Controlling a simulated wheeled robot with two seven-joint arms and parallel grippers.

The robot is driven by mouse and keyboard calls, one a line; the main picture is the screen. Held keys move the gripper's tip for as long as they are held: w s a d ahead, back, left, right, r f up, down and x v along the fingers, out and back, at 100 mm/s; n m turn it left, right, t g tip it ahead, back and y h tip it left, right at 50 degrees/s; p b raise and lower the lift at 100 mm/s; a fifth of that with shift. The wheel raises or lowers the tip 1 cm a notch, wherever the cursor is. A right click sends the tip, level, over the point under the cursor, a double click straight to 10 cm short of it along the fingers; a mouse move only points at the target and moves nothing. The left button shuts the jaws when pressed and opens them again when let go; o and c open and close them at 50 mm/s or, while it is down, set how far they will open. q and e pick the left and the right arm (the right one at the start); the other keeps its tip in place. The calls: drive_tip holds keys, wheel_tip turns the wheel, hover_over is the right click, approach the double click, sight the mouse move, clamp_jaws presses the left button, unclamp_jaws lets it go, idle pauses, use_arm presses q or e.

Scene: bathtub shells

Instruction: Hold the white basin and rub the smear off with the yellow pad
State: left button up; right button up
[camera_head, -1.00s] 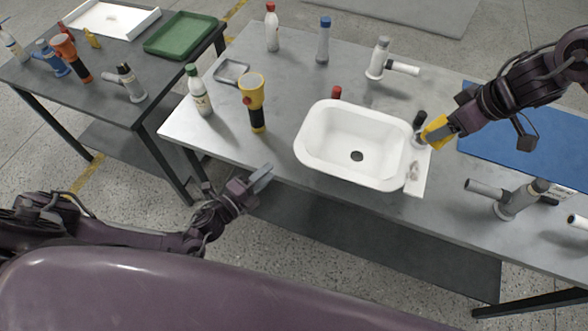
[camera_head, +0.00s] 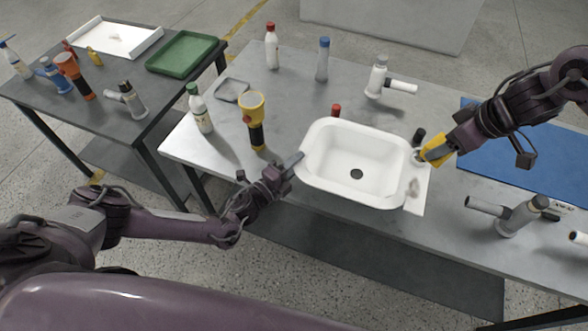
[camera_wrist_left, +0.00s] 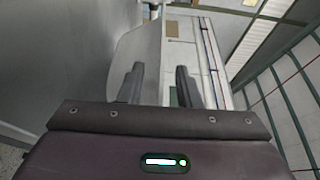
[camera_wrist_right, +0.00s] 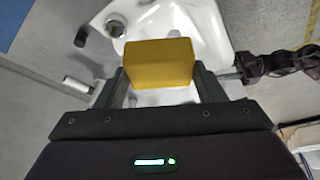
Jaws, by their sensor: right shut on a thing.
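The white basin (camera_head: 322,177) sits on the grey table, with a brownish smear (camera_head: 413,187) on its flat right ledge. My right gripper (camera_head: 432,155) is shut on the yellow pad (camera_head: 438,150), just above the upper part of that ledge and behind the smear. The right wrist view shows the pad (camera_wrist_right: 158,65) between both fingers, with the basin (camera_wrist_right: 205,28) beyond. My left gripper (camera_head: 297,160) is at the basin's left rim. Its fingers (camera_wrist_left: 160,87) stand apart in the left wrist view. I cannot tell whether they touch the rim.
A yellow flashlight (camera_head: 252,112) and a white bottle (camera_head: 200,110) stand left of the basin. A red-capped thing (camera_head: 336,110) is behind it. A grey tap (camera_head: 380,80) stands further back, another (camera_head: 520,214) at right. A blue mat (camera_head: 540,150) lies at right.

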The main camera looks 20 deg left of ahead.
use_arm(q)
drive_tip(key=shift+w, duration=0.1)
clamp_jaws()
drive_tip(key=shift+o, duration=0.2)
unclamp_jaws()
drive_tip(key=shift+c, duration=0.3)
clamp_jaws()
idle(1.1)
